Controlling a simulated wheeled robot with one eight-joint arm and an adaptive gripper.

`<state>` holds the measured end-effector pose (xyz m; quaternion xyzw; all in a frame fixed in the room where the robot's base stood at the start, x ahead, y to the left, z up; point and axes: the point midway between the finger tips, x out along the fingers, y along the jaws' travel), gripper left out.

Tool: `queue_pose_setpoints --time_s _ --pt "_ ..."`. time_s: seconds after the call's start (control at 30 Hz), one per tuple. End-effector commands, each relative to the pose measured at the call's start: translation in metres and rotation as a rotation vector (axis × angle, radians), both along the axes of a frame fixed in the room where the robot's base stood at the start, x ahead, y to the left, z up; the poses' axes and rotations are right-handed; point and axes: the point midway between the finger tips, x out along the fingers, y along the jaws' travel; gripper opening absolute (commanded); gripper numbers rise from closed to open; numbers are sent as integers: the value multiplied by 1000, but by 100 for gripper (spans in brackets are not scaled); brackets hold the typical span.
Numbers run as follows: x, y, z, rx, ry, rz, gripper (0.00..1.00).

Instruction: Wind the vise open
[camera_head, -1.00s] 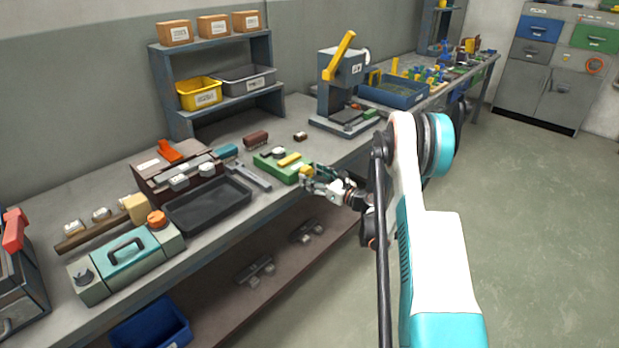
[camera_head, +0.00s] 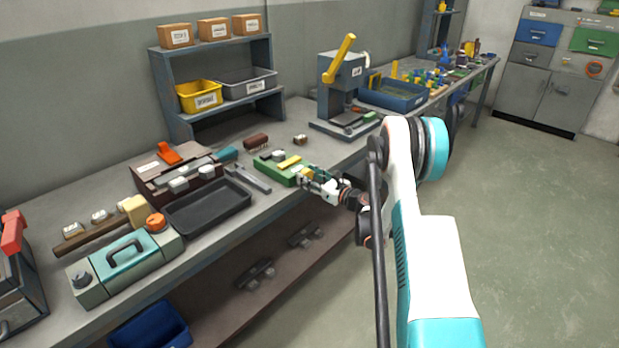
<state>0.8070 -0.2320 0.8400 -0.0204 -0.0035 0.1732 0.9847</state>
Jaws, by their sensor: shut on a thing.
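The vise (camera_head: 273,166) is a small green block near the bench's front edge, with a yellow bar and a pale grey piece on top. My gripper (camera_head: 307,177) is at its right, front end, where a bit of yellow, the vise handle (camera_head: 301,169), shows beside the fingers. The gripper appears shut on this handle, though the fingers cover most of it. The width of the jaw gap is too small to tell.
A black tray (camera_head: 207,207) and a flat grey metal tool (camera_head: 248,178) lie left of the vise. A press with a yellow lever (camera_head: 340,88) stands behind at right. A teal case (camera_head: 126,262) is at front left. The floor right of the bench is clear.

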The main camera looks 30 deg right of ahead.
Motion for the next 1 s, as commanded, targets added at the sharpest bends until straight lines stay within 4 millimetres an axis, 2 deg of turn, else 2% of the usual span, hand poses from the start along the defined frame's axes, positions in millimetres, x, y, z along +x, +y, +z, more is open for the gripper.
queue_pose_setpoints --time_s 0.3,0.63,0.67,0.73,1.0 --pt "0 1 0 -202 -73 1 21" --pt "-1 1 0 -218 -79 1 21" --pt "-1 1 0 -218 -79 1 49" --pt "-1 1 0 -218 -79 0 65" --pt "0 1 0 -217 -79 0 65"
